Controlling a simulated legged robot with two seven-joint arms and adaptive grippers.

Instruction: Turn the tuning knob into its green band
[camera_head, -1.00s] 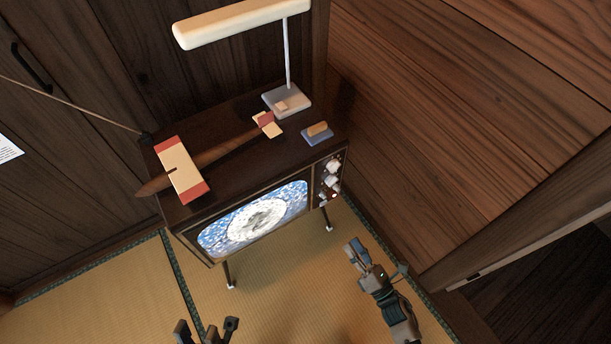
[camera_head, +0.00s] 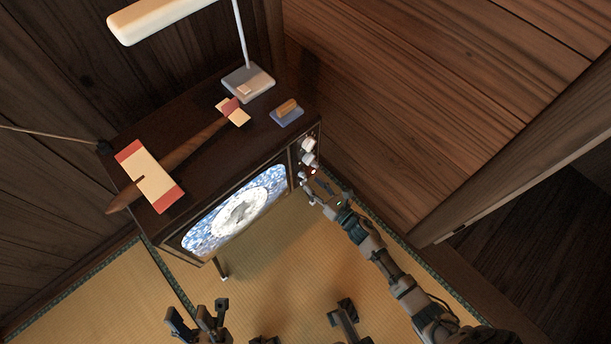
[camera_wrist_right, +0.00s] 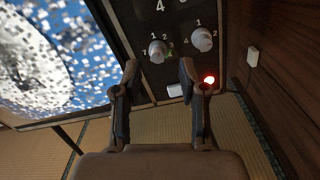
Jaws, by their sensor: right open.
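The old television (camera_head: 215,178) stands on legs, its screen showing static and a pale disc. Its control panel has a pale round knob (camera_wrist_right: 157,50) with numbers and a small green mark beside it, and a second numbered knob (camera_wrist_right: 202,40) to the right. I cannot tell for sure which is the tuning knob. The knobs also show in the head view, where the upper knob (camera_head: 309,143) is clear. My right gripper (camera_head: 318,191) is open and empty in front of the panel's lower part; its fingers (camera_wrist_right: 158,80) frame the space below the green-marked knob. My left gripper (camera_head: 197,314) is open, low over the floor.
A red light (camera_wrist_right: 209,79) glows on the panel near the right finger, and a white stub (camera_wrist_right: 175,90) sits between the fingers. A wooden wall rises at right.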

